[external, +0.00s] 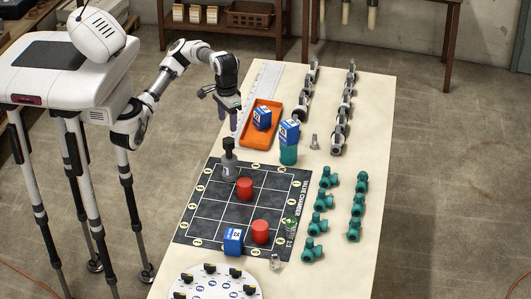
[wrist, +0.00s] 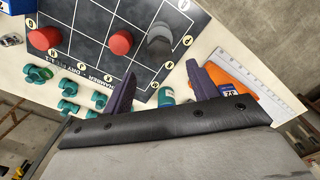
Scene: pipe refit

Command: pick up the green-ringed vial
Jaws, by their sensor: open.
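A small clear vial (external: 291,223) with a green top part stands beside the right edge of the dark gridded board (external: 207,207) in the external view, right of the nearer red cylinder (external: 260,232). My gripper (external: 229,112) is held up over the table's far left part, beside the orange tray (external: 274,108) and well away from the vial. In the wrist view my gripper (wrist: 161,71) has its two dark fingers spread wide, with nothing held between them.
A grey valve piece (external: 229,160) and another red cylinder (external: 245,189) stand on the board. Several teal fittings (external: 323,201) stand right of the vial. A blue box (external: 233,241) and a white round dial plate (external: 217,284) are near.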

